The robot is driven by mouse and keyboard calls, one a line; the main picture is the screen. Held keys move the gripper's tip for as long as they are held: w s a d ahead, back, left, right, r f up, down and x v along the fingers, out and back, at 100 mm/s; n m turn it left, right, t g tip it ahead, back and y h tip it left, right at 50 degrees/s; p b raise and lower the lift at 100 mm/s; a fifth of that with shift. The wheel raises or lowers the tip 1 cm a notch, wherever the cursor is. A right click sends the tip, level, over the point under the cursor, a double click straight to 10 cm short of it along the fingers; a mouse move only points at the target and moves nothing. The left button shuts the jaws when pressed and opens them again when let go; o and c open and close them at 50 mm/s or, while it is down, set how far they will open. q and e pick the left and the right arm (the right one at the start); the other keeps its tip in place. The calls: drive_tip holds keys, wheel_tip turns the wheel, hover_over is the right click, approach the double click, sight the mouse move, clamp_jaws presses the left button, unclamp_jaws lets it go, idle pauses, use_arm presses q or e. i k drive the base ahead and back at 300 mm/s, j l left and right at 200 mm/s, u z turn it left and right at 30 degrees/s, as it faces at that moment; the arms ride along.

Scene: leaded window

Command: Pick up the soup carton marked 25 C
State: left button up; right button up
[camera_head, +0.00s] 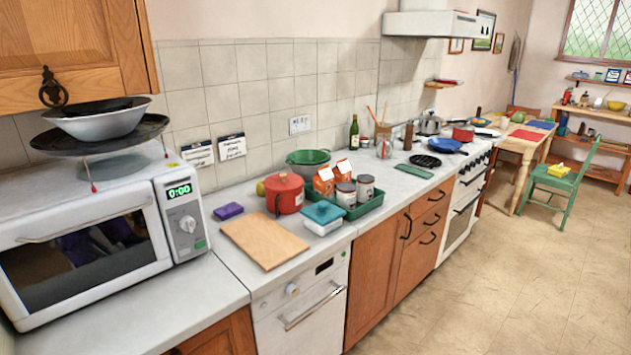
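Two orange cartons with white tops stand close together in a green tray (366,208) on the counter. One is the nearer left carton (323,186), and the other is the right carton (343,172) just behind it. Any marking on them is too small to read, so I cannot tell which one is marked 25 C. Two cans with pale lids, a left can (346,196) and a right can (365,187), stand in front of them and hide their lower parts. Neither of my grippers is in view.
A red pot (285,196), a teal-lidded box (323,216) and a wooden board (263,242) lie left of the tray. A microwave (90,245) fills the left counter. The floor (500,290) in front is clear.

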sight(323, 179)
drive_tip(key=i+l+u, duration=0.1)
drive_tip(key=i+l, duration=0.15)
drive_tip(key=i, duration=0.3)
drive_tip(key=i+l+u, duration=0.1)
drive_tip(key=i+l, duration=0.25)
drive_tip(key=i, duration=0.2)
drive_tip(key=i+l, duration=0.2)
drive_tip(key=i+l+u, duration=0.1)
drive_tip(key=l, duration=0.35)
drive_tip(key=i+l, duration=0.2)
drive_tip(key=l, duration=0.15)
drive_tip(key=j+u, duration=0.05)
